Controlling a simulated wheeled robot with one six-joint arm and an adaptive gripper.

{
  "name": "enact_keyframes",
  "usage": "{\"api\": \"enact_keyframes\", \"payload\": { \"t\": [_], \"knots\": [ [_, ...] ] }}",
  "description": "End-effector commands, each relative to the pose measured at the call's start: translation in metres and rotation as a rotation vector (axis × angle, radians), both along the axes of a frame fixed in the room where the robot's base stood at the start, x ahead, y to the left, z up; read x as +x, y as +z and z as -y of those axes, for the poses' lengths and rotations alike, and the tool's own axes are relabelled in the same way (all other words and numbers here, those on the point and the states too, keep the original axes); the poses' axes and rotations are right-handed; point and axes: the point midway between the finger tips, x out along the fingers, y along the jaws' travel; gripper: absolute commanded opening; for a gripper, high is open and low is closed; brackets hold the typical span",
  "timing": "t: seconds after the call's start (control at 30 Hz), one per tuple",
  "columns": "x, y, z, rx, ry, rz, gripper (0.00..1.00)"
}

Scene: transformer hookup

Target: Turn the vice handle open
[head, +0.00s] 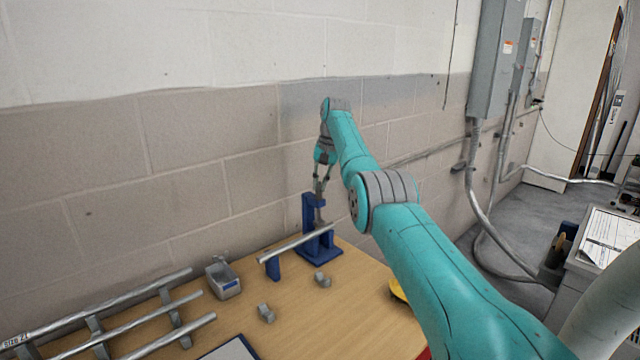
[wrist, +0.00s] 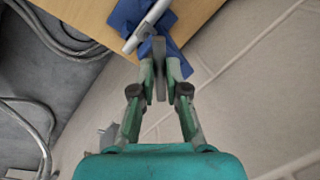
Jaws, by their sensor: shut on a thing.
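The blue vice (head: 308,212) stands near the back right of the wooden table, close to the wall. A long grey metal pipe (head: 290,246) lies at the vice, its left end over a small blue support (head: 273,268). My gripper (head: 319,194) points down at the top of the vice. In the wrist view its two fingers (wrist: 160,80) are closed around the grey vice handle (wrist: 159,68), with the blue vice (wrist: 172,50) and the pipe (wrist: 147,26) beyond. The fingers hide part of the handle, so its angle is hard to tell.
The table (head: 345,310) also holds a small grey bin (head: 223,281), two small grey fittings (head: 266,314) and (head: 322,280), and several pipes on a rack (head: 130,325) at left. The block wall (head: 180,180) is close behind the vice.

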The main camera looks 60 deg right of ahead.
Motion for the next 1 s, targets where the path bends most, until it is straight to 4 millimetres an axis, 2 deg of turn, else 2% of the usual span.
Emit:
{"api": "enact_keyframes", "payload": {
  "t": [0.2, 0.23, 0.3, 0.33, 0.77, 1.0],
  "knots": [
    [0.0001, 0.0001, 0.0003, -0.002, -0.001, 0.001, 0.0],
    [0.0001, 0.0001, 0.0003, -0.002, -0.001, 0.001, 0.16],
    [0.0, 0.0001, 0.0004, -0.001, -0.001, 0.0, 0.33],
    [0.0001, 0.0001, 0.0003, -0.001, -0.001, 0.0, 0.38],
    [0.0002, -0.0004, -0.0001, -0.001, -0.029, 0.001, 0.38],
    [0.0012, -0.0013, -0.0017, -0.001, -0.203, 0.001, 0.38]
  ]
}}
